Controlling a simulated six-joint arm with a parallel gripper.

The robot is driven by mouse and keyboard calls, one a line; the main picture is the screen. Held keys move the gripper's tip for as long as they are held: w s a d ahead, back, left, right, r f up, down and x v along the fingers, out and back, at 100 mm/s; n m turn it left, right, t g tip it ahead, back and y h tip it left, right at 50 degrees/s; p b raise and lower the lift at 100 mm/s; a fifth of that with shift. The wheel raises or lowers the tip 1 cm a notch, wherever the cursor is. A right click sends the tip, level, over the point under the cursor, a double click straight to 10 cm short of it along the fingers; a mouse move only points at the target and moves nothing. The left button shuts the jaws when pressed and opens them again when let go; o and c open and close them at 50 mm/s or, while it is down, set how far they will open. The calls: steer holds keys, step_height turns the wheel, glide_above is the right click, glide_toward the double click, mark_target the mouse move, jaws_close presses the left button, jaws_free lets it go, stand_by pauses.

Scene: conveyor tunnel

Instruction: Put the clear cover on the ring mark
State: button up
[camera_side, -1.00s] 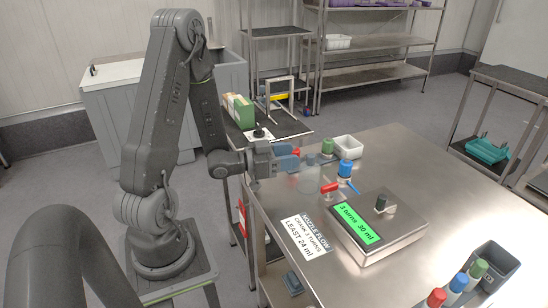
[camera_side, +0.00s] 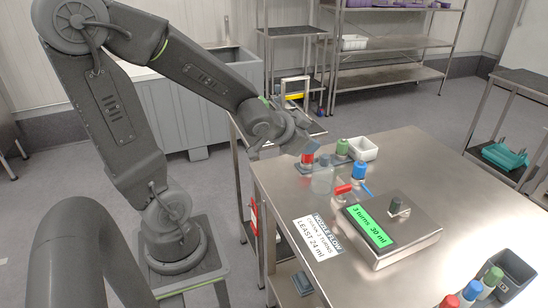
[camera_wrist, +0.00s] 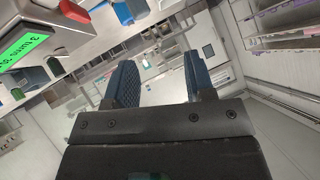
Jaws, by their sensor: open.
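I cannot make out the ring mark in either view.
A blue bottle (camera_side: 359,170), a green bottle (camera_side: 342,147), a red bottle (camera_side: 307,159) and a white bin (camera_side: 363,149) stand near the cover. A red-handled part (camera_side: 343,189) lies before it. A scale-like box with a green display (camera_side: 370,226) is front right.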

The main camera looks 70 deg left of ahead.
steer(key=s+d+r+g+h, duration=0.1)
steer(key=s+d+r+g, duration=0.1)
steer(key=s+d, duration=0.4)
steer(key=s+d+r+g+h, duration=0.2)
steer(key=s+d+r, duration=0.2)
steer(key=s+d, duration=0.3)
steer(key=shift+n+g, duration=0.4)
